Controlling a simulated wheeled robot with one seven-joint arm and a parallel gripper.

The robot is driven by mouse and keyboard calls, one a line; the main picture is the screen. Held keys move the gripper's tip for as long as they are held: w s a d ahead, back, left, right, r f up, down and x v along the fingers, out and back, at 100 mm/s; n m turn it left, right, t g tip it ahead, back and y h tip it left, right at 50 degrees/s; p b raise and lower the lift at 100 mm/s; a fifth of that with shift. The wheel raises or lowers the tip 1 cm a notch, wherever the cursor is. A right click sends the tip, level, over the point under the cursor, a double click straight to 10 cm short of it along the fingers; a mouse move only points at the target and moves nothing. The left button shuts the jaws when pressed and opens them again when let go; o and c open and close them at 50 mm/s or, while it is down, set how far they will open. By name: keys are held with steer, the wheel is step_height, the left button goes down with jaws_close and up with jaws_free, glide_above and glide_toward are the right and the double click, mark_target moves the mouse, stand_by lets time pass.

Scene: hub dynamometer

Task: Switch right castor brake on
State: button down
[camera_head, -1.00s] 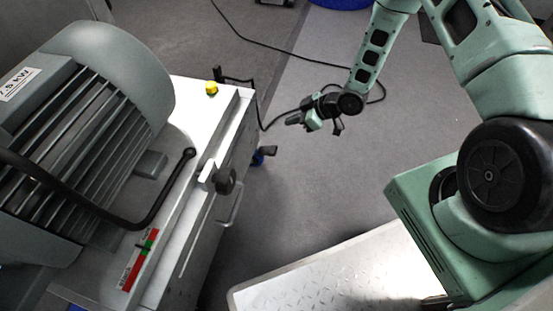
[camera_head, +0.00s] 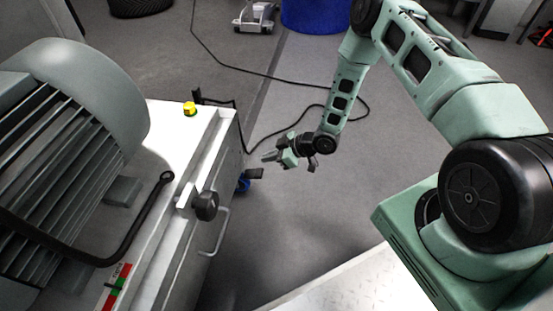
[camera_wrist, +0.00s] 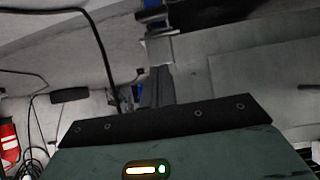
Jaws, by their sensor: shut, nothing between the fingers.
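My gripper (camera_head: 265,158) is shut and empty, just above and to the right of the pedal in the head view. I cannot tell whether they touch. In the wrist view the shut fingers (camera_wrist: 160,78) point at a dark part with a bit of blue (camera_wrist: 152,5), likely the castor. The pedal's brake position cannot be told.
A black cable (camera_head: 250,72) lies on the floor behind my gripper. A drawer handle (camera_head: 218,232) and a black knob (camera_head: 205,206) stick out from the cabinet. A grey motor (camera_head: 70,150) and a yellow button (camera_head: 190,108) are on top. Floor right of the castor is clear.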

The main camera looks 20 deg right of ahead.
mark_target(261, 172)
steer(key=b+x, duration=0.1)
steer(key=x, duration=0.2)
steer(key=b+x, duration=0.1)
steer(key=x, duration=0.1)
steer(key=shift+a+f+b, duration=0.1)
steer(key=shift+f+b, duration=0.2)
steer(key=shift+f, duration=0.2)
steer(key=shift+s+d+f+b, duration=0.2)
steer(key=shift+d+f+b, duration=0.25)
steer(key=shift+f, duration=0.15)
steer(key=shift+s+d+f+b, duration=0.1)
steer(key=shift+s+f+b, duration=0.05)
steer(key=shift+f+b, duration=0.15)
steer(key=shift+s+d+f+b, duration=0.15)
steer(key=shift+f, duration=0.3)
steer(key=shift+f, duration=0.1)
steer(key=shift+d+f+y+b, duration=0.15)
steer(key=shift+y+b, duration=0.15)
